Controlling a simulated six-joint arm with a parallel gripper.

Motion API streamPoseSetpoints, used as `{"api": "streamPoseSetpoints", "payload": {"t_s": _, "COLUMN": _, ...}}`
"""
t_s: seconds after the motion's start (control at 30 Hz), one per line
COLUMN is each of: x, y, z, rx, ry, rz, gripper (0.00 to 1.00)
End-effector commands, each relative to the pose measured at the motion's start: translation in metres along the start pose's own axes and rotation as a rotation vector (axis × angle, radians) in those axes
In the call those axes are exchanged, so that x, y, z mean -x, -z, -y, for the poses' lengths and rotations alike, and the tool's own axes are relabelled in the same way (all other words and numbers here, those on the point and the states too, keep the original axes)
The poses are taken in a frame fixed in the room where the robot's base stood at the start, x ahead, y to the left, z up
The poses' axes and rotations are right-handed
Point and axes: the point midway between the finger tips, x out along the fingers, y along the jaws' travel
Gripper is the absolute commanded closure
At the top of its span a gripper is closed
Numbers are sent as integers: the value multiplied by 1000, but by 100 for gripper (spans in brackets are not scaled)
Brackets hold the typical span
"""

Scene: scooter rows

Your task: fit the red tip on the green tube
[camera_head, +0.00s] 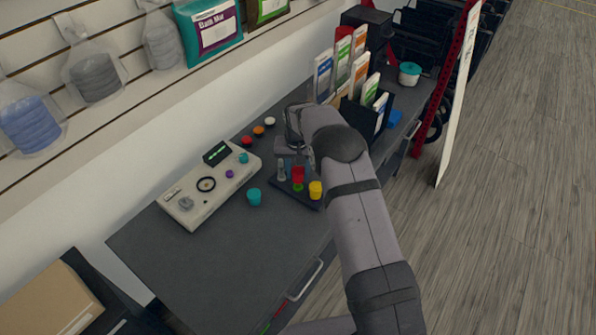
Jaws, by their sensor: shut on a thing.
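A red tip (298,173) shows directly above the green tube (298,187) in the dark rack (287,189). Only a small part of the green tube shows below the red tip. I cannot tell whether the tip is seated on the tube or just above it. My gripper (292,163) points down over the rack and is shut on the red tip. The jaws are small and partly hidden by my wrist.
A yellow-topped tube (315,190) and a pale grey piece (281,171) stand beside the green tube. A teal cap (254,197) and a beige instrument (207,184) are to the left. Brochure holders (364,115) stand behind my arm. The front-left tabletop is clear.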

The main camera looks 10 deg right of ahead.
Motion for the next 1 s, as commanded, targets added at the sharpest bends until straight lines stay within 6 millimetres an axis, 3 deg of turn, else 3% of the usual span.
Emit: {"api": "streamPoseSetpoints", "payload": {"t_s": 1.0, "x": -14, "y": -2, "z": 0, "rx": 0, "ry": 0, "rz": 0, "gripper": 88}}
